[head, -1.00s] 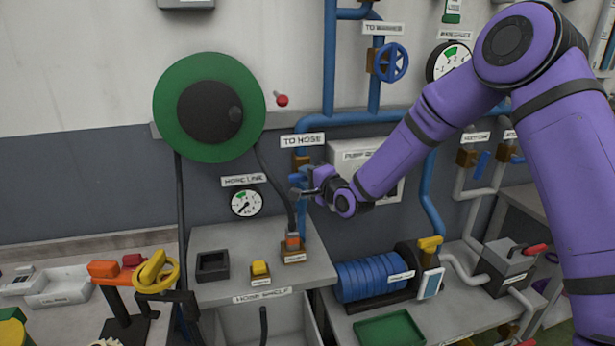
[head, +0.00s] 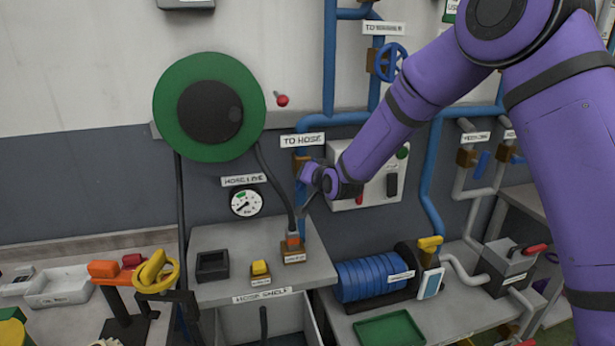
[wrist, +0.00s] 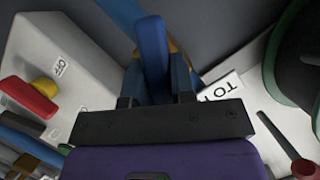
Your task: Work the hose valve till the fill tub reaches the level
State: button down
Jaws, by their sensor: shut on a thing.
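My gripper (head: 302,174) is at the blue pipe under the "TO HOSE" sign (head: 303,140), over the hose valve's brown body (head: 302,160). In the wrist view, its dark fingers (wrist: 155,98) are shut on the blue valve lever (wrist: 152,45). My gripper hides most of the lever in the head view. The hose line gauge (head: 246,202) is on the wall left of the valve; its exact reading is too small to tell. A pale open tub (head: 288,318) stands below the hose shelf with a black hose end at it. Its water level cannot be seen.
A pump box (head: 345,150) with a red lever is right behind my arm. A green hose reel (head: 180,135) hangs at left. The shelf (head: 215,237) holds a dark tray, a yellow button and a hose fitting. Blue pipes run close around the valve.

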jog(key=shift+n+h, duration=1)
jog(key=shift+n, duration=0.5)
jog(key=c, duration=1)
grip_release()
jog(key=shift+o, duration=0.2)
jog(key=v, duration=1)
jog(key=shift+s, duration=0.4)
jog(key=shift+d, duration=0.1)
